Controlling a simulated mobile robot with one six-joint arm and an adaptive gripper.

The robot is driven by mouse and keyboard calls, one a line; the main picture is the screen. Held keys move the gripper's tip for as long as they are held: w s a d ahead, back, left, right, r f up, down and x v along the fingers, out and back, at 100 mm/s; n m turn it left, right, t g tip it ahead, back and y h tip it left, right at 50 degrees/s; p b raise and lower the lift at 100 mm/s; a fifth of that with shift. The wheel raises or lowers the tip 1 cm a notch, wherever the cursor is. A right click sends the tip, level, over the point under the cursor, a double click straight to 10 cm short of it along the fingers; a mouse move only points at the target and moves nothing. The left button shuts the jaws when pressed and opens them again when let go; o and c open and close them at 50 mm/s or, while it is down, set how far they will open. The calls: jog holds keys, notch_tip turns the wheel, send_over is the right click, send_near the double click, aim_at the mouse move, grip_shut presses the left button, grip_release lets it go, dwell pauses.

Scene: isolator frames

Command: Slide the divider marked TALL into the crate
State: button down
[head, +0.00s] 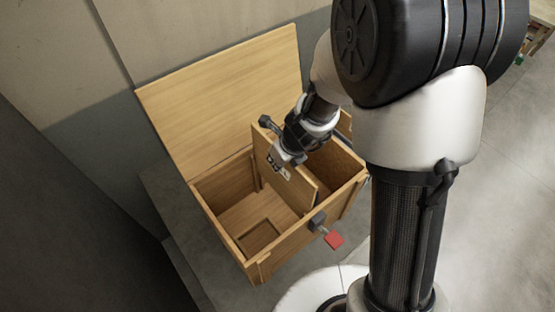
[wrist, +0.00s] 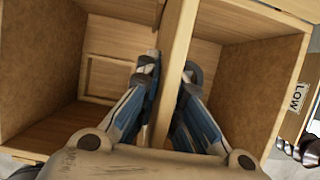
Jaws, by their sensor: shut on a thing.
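The wooden crate (head: 229,244) stands on the floor with its lid (head: 225,85) open at the back. My gripper (head: 283,160) is shut on the top part of a wooden divider (head: 297,186), one finger on each side of it. The divider stands upright across the crate, between its two compartments, and its top rises above the rim. A label on it is partly hidden by my gripper, and I cannot read it. In the wrist view, the divider (wrist: 180,38) runs between my fingertips (wrist: 170,75). Its lower edge and the slots are hidden.
A wooden piece marked LOW (wrist: 298,97) shows at the right of the wrist view, outside the crate. A wall is close behind the lid; open floor lies right.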

aim_at(288, 179)
jog(key=shift+f+b, duration=5.95)
jog(key=shift+f, duration=0.25)
jog(key=shift+f+b, duration=0.3)
jog(key=shift+f, duration=0.9)
jog(key=c, duration=2.2)
grip_release()
jog(key=o, duration=0.5)
jog(key=shift+o, duration=0.2)
jog(key=shift+v, duration=6)
